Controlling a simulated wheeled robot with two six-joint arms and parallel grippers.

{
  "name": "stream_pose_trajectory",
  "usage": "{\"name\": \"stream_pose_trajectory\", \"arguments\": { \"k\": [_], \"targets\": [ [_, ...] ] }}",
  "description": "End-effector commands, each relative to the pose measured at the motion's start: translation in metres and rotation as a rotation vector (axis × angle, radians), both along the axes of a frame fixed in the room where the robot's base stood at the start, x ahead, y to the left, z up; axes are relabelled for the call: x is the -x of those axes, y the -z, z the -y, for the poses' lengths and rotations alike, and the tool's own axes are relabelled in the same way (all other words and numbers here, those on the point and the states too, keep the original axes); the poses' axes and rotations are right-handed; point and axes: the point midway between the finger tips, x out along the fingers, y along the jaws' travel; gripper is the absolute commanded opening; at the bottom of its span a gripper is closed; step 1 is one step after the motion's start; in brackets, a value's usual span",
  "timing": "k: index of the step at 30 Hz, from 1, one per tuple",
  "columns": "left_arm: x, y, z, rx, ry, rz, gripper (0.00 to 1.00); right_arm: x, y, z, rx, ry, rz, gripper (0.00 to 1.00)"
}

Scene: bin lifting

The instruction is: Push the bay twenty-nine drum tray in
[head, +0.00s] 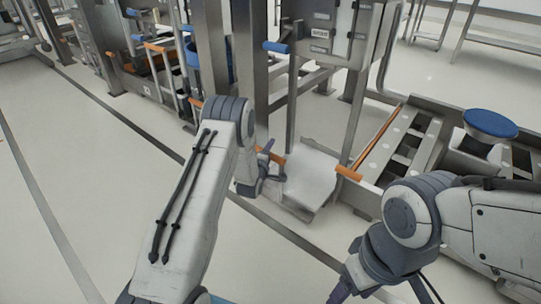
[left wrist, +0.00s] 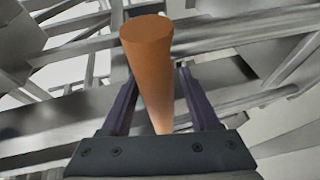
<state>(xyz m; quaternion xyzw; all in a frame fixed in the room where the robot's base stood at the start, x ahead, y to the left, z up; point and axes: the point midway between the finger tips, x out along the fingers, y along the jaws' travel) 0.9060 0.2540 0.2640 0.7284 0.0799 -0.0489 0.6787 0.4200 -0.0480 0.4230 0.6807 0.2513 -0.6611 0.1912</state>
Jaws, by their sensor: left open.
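A pale grey tray (head: 308,180) sits low in the frame of the middle bay in the head view. An orange handle (head: 268,156) shows at its left and another orange handle (head: 348,173) at its right. My left gripper (head: 272,168) is at the left handle, partly hidden by my forearm. In the left wrist view an orange handle (left wrist: 148,75) stands between the two open purple fingers, with small gaps at the sides. My right gripper (head: 375,287) hangs at the bottom edge, away from the tray; its fingertips are partly cut off. I cannot read a bay number.
A metal bay with a blue round top (head: 490,124) and an orange bar (head: 376,137) stands at right. A grey post (head: 248,70) rises behind my left arm. More bays stand at upper left. The pale floor (head: 85,170) at left is clear.

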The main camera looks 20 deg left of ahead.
Motion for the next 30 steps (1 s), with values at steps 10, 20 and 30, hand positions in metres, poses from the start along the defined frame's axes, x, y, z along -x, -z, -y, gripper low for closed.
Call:
{"name": "stream_pose_trajectory", "arguments": {
  "k": [10, 20, 30],
  "targets": [
    [-0.0025, 0.0000, -0.0002, 0.000, 0.000, -0.001, 0.47, -0.0001, 0.0010, 0.0000, 0.000, 0.000, 0.000, 0.64],
    [-0.0022, 0.0001, -0.0005, -0.001, -0.001, -0.001, 0.00, -0.0001, 0.0011, 0.0000, 0.000, 0.000, 0.000, 0.64],
    [-0.0021, 0.0002, -0.0007, -0.001, -0.001, -0.001, 0.00, -0.0001, 0.0011, 0.0000, 0.000, 0.000, 0.000, 0.64]
  ]
}}
